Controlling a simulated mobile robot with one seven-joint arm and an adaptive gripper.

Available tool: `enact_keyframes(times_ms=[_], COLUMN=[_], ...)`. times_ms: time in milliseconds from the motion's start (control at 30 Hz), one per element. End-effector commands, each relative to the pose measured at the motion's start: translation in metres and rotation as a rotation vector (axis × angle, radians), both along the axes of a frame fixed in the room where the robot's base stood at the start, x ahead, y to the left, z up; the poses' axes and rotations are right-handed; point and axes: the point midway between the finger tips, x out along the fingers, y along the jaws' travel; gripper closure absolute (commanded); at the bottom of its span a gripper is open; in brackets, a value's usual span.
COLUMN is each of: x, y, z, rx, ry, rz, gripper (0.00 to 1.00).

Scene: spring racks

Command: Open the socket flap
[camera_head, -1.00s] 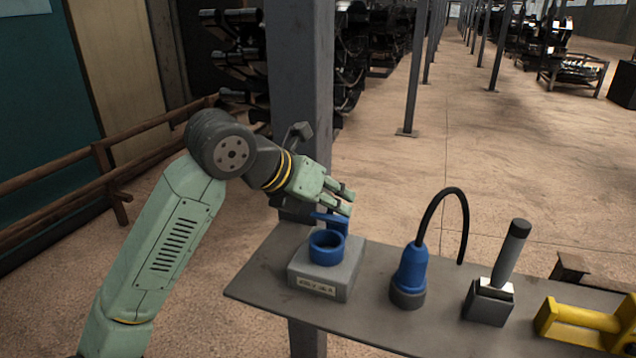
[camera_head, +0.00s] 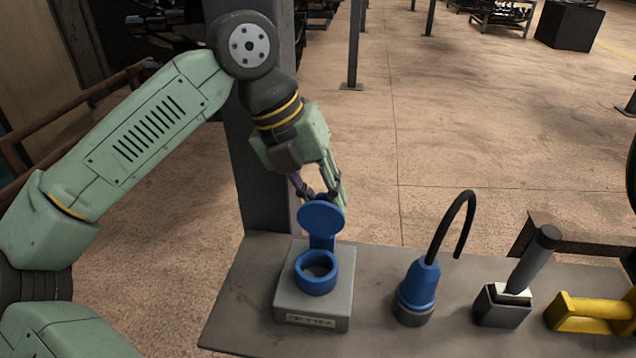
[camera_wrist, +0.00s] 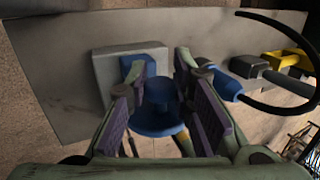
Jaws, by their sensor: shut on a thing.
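The socket is a blue ring (camera_head: 317,272) on a grey box (camera_head: 340,297) with a label, standing on the grey bench. Its mouth is uncovered. The round blue socket flap (camera_head: 321,215) stands raised at the back of the ring on a blue hinge post, its disc facing the head camera. My gripper (camera_head: 321,192) reaches down behind the flap from above. In the wrist view the flap (camera_wrist: 158,117) sits between the two purple-padded fingers of my gripper (camera_wrist: 161,82). The fingers are shut on its edges. The exact contact is partly hidden.
Right of the box a blue plug (camera_head: 419,285) with a black cable stands on the bench (camera_head: 245,318). Further right are a dark block with a slanted handle (camera_head: 505,303) and a yellow part (camera_head: 590,313). A grey post (camera_head: 257,185) rises behind the bench.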

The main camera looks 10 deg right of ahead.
Motion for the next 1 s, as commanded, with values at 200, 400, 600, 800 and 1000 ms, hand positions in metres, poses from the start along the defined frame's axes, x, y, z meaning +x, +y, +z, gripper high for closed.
enact_keyframes(times_ms=[200, 400, 600, 800, 1000], x=[-0.0006, -0.0016, -0.0019, -0.0021, -0.0023], y=[0.0, -0.0005, -0.0006, -0.0005, -0.0006], z=[-0.0016, -0.0026, -0.0029, -0.0029, -0.0029], rx=[0.021, 0.027, 0.027, 0.027, 0.028], ry=[0.064, 0.087, 0.088, 0.088, 0.088], rz=[0.006, 0.005, 0.004, 0.003, 0.002], gripper=[1.0, 1.0, 1.0, 0.76, 0.63])
